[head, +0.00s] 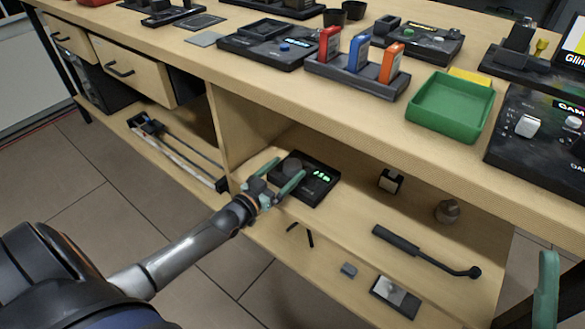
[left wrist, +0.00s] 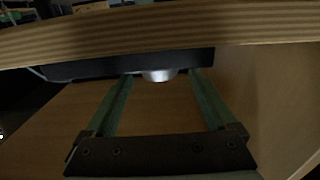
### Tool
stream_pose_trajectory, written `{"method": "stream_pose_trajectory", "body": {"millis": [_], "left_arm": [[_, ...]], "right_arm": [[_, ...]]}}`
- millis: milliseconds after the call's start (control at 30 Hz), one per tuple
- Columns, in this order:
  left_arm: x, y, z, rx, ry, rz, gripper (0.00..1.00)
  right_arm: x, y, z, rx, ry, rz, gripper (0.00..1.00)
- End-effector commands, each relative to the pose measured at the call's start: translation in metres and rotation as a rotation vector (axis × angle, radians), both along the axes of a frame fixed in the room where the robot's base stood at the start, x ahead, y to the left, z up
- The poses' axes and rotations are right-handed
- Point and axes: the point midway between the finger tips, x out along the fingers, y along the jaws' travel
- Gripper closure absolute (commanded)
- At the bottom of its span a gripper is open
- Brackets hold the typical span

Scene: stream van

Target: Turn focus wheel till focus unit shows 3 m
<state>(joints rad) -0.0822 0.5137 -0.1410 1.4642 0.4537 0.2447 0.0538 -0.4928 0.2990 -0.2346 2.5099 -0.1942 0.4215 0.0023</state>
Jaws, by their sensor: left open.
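The focus unit (head: 318,190) is a black box with a green lit display, lying on the shelf under the table top. The digits are too small to read surely. Its focus wheel (head: 291,165) is a round grey knob on the unit's left part. In the left wrist view the wheel (left wrist: 160,75) shows as a pale round shape between the fingertips. My left gripper (head: 290,168) is open, one finger on each side of the wheel; I cannot tell whether they touch it. At the right edge one green finger of my right gripper (head: 546,290) shows, the rest hidden.
The table top edge (left wrist: 160,30) overhangs the shelf close above the left gripper. A black handle tool (head: 425,250), a small round pot (head: 447,211) and small boxes lie farther right on the shelf. A shelf divider (head: 225,125) stands left of the unit.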

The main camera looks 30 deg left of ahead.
Motion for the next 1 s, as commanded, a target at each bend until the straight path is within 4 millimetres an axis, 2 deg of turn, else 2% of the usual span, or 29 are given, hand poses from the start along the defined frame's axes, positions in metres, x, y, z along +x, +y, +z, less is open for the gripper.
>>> {"method": "stream_pose_trajectory", "body": {"millis": [100, 233, 633, 1000], "left_arm": [[0.017, -0.001, -0.002, -0.001, -0.002, 0.0, 0.1], [0.028, -0.002, -0.001, 0.0, -0.001, 0.0, 0.1], [0.033, -0.003, 0.0, -0.001, 0.001, 0.0, 0.1], [0.033, -0.003, 0.0, -0.001, 0.0, 0.0, 0.52]], "right_arm": [[0.0, 0.001, -0.009, 0.005, 0.006, 0.008, 0.36], [0.0, 0.001, -0.013, 0.011, 0.012, 0.013, 0.36], [0.001, 0.002, -0.015, 0.009, 0.018, 0.018, 0.36], [0.0, 0.002, -0.015, 0.006, 0.016, 0.019, 0.36]]}}
